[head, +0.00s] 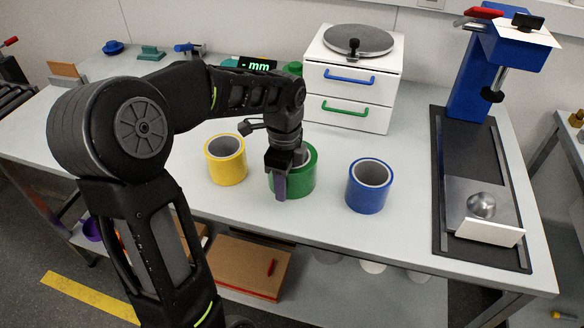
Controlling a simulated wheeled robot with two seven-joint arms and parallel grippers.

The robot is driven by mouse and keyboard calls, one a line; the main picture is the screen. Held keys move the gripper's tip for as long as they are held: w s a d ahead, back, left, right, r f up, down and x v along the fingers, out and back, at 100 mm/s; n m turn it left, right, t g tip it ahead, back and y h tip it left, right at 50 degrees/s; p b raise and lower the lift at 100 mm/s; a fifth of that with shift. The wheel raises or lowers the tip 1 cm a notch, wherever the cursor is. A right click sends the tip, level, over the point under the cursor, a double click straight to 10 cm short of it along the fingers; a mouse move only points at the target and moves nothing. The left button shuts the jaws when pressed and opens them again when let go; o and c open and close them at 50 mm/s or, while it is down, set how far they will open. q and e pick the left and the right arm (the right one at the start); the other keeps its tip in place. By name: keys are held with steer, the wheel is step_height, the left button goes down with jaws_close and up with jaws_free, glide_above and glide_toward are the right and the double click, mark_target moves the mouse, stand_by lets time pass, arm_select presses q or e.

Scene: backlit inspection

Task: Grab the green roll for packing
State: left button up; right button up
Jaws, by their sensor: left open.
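The green roll (304,178) stands upright on the light grey bench, between a yellow roll (226,158) on its left and a blue roll (368,185) on its right. My left gripper (280,184) points down at the green roll, in front of its left part. It is open, and one finger overlaps the roll's near side in the picture. I cannot tell whether it touches the roll. The gripper hides part of the roll's left side and rim. My right gripper is not in view.
A white drawer cabinet (350,91) with a round grey plate on top stands behind the rolls. A blue press-like stand (470,85) on a dark base holds the right side. Small tools and a display (258,65) lie at the back. The bench (320,224) is clear in front.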

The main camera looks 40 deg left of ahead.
arm_select(q)
jaws_close()
stand_by(0.6)
steer(key=shift+w+r, duration=0.1)
stand_by(0.8)
